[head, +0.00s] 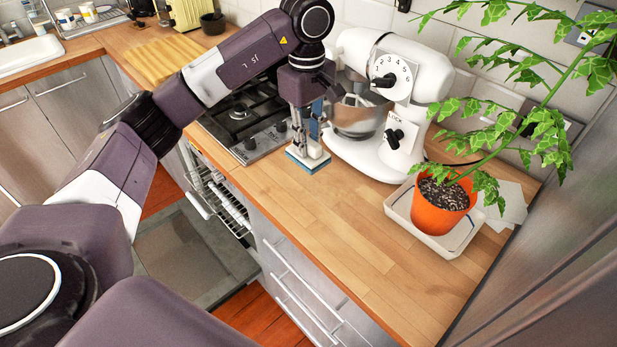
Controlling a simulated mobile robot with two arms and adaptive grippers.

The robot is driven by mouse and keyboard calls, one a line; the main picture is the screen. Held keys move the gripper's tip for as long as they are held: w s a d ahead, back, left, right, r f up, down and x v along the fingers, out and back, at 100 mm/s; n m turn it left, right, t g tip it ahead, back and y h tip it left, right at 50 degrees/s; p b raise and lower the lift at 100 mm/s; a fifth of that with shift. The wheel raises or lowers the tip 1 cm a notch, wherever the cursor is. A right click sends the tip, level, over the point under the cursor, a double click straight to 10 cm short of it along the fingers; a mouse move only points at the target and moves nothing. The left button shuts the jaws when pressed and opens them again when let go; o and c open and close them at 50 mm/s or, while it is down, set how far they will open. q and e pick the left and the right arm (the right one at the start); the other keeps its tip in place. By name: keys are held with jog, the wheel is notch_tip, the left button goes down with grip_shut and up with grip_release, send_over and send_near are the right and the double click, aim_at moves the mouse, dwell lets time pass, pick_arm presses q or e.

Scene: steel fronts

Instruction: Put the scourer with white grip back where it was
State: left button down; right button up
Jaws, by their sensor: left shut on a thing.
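The scourer with white grip (308,156) is in the head view, on or just above the wooden counter, between the hob and the stand mixer. It has a white top and a flat blue-teal pad. My left gripper (310,137) points down from above and is shut on the scourer's white grip. Its fingers partly cover the grip. I cannot tell whether the pad touches the counter. My right gripper is out of view.
The white stand mixer (413,75) with its bowl stands close right of the scourer. A gas hob (241,120) is at its left. A potted plant (437,210) stands in a white tray (398,206). The dishwasher door (190,257) is open below. The front counter is clear.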

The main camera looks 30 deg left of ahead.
pick_arm(q)
notch_tip(320, 180, down, 8)
jog(key=shift+w+r+p, duration=0.1)
jog(key=shift+r+p, duration=0.1)
jog(key=shift+p, duration=0.6)
notch_tip(320, 180, down, 4)
jog(key=shift+p, duration=0.6)
jog(key=shift+f, duration=0.2)
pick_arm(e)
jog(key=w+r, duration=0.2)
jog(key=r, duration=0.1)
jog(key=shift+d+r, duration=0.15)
pick_arm(q)
jog(key=shift+f, duration=0.1)
jog(key=c, duration=1.8)
grip_release()
jog(key=shift+o, duration=0.2)
